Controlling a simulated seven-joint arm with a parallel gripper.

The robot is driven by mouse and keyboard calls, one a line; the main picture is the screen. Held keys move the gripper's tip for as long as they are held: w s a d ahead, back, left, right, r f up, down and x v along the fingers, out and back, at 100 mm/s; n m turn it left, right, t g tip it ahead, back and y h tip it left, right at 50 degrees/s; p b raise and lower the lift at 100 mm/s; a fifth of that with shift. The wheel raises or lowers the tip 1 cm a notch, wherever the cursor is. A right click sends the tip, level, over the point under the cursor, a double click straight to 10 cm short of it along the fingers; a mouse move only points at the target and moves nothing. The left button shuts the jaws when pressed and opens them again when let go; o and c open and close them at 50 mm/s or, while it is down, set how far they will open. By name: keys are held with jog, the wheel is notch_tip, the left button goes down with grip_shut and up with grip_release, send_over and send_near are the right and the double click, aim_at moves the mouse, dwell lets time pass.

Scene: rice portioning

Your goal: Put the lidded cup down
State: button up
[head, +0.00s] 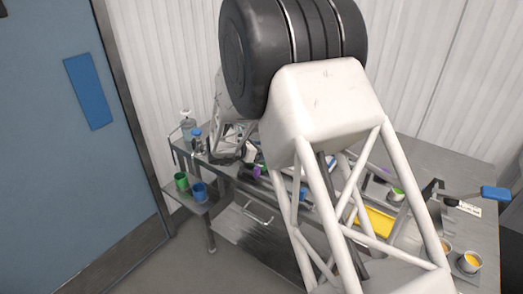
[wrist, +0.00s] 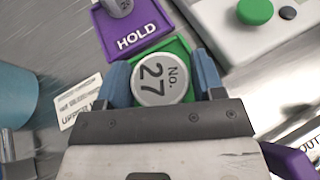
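The lidded cup (wrist: 153,82), with a round pale lid reading "No. 27", sits between the two blue fingers of my gripper (wrist: 163,80) in the wrist view. The fingers press against it from both sides. A green pad (wrist: 181,46) shows behind and below the cup; whether the cup's base touches it is hidden. A purple pad marked "HOLD" (wrist: 150,36) lies beside the green one, and another grey lidded cup (wrist: 119,7) stands on it. In the head view my arm hides most of the bench's middle, and I cannot make out the gripper's fingers.
A pale device with a green button (wrist: 255,11) is at upper right of the wrist view. A teal cylinder (wrist: 14,96) is at left, near a printed label (wrist: 79,101). The head view shows green (head: 181,181) and blue (head: 199,192) cups on a side shelf and a yellow tray (head: 372,222).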

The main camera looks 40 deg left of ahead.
jog(key=shift+o, duration=1.2)
jog(key=shift+r, duration=0.15)
jog(key=v, duration=1.2)
jog(key=shift+a, duration=0.1)
